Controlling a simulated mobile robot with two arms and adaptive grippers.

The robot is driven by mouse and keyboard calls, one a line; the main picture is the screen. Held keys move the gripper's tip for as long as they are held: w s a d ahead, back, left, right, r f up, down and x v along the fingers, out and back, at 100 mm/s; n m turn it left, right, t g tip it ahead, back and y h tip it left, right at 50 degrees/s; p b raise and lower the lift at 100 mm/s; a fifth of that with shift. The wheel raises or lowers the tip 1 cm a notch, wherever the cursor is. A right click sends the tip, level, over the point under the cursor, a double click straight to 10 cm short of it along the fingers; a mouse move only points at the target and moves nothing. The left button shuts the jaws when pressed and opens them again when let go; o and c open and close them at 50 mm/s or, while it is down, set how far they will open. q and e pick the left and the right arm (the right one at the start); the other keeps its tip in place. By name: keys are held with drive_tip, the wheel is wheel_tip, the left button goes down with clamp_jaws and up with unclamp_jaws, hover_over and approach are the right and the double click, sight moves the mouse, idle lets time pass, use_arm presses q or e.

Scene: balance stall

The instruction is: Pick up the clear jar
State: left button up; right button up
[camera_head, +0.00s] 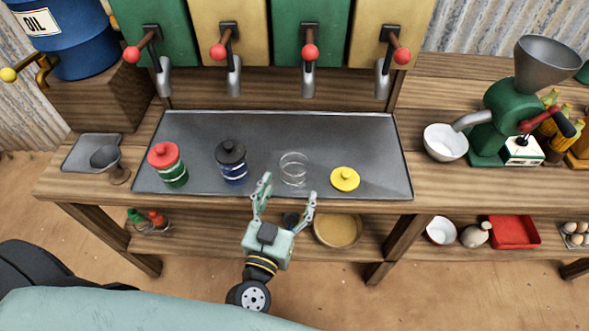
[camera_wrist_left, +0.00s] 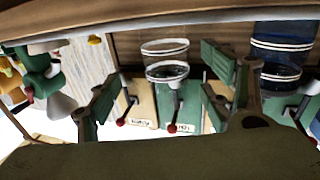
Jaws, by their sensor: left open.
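In the left wrist view, which is turned over, the clear jar (camera_wrist_left: 165,62) shows beyond the two spread fingers (camera_wrist_left: 165,95). My right gripper is not in view.
A red-lidded jar (camera_head: 167,164) stands at the tray's left. Four dispensers with red-knobbed levers (camera_head: 309,52) hang behind the tray. A green grinder (camera_head: 500,120) and white bowl (camera_head: 445,142) stand at the right.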

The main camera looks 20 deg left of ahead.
sight(294, 167)
use_arm(q)
drive_tip(key=shift+a+f+y, duration=0.1)
drive_tip(key=shift+a+y, duration=0.2)
drive_tip(key=shift+w+a+n, duration=0.1)
drive_tip(key=shift+w+n, duration=0.2)
drive_tip(key=shift+w, duration=0.05)
drive_tip(key=w, duration=0.3)
drive_tip(key=w+p, duration=0.1)
drive_tip(key=w, duration=0.3)
drive_tip(key=shift+a+r, duration=0.1)
drive_tip(key=shift+r, duration=0.1)
drive_tip(key=shift+c, duration=0.3)
drive_tip(key=c, duration=1.3)
